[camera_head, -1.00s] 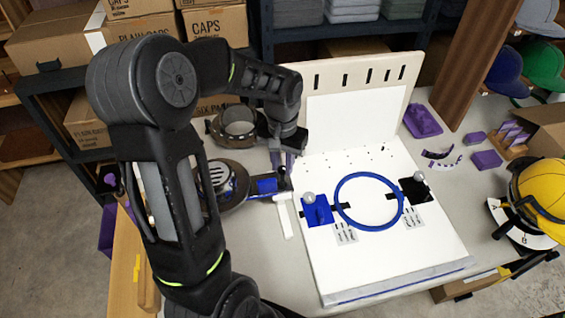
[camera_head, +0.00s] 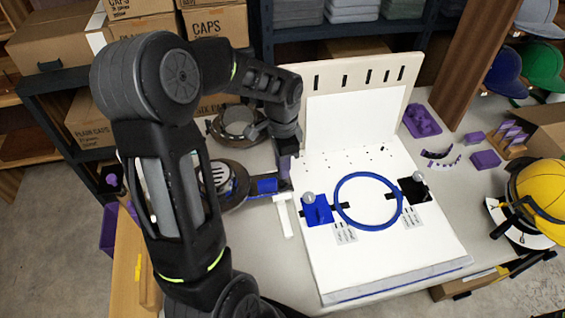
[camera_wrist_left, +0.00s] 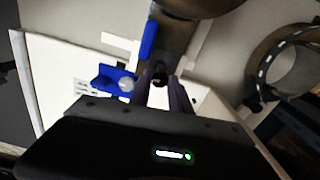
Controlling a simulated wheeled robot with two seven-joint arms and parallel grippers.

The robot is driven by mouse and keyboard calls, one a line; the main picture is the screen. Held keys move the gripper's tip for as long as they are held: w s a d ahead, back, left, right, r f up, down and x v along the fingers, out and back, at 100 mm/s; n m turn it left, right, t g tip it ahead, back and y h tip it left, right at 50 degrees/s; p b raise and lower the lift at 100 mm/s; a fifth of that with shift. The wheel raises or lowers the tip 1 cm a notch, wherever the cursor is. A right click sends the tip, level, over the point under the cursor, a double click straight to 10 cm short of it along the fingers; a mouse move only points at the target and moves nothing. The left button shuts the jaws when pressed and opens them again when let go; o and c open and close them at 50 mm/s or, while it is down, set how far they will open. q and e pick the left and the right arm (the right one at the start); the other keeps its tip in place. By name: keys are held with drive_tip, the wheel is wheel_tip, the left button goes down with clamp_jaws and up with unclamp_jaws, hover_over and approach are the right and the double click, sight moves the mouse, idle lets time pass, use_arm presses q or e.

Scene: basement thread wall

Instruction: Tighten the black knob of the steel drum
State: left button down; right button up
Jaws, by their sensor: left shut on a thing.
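The steel drum fixture (camera_head: 236,202) is a dark round body with a slotted disc, at the left of the bench in the head view. A dark bar with a blue part (camera_head: 265,186) runs right from it. The brownish bar also shows in the left wrist view (camera_wrist_left: 176,40). The black knob (camera_wrist_left: 160,71) is a small dark shape at the bar's near end, between the fingers in the wrist view; in the head view the gripper hides it. My left gripper (camera_head: 285,170) points down at the bar's end and is shut on the knob. My right gripper is out of view.
A white board with a blue ring (camera_head: 341,207) and a blue clamp (camera_head: 318,212) lies just right of the gripper. A second round fixture (camera_head: 237,121) stands behind. A white strip (camera_head: 285,217) lies in front. Purple pieces and a yellow cap (camera_head: 547,195) are at right.

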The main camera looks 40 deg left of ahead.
use_arm(q)
drive_tip(key=shift+m, duration=0.3)
drive_tip(key=c, duration=1.2)
unclamp_jaws()
wheel_tip(320, 180, up, 8)
drive_tip(key=shift+f, duration=0.1)
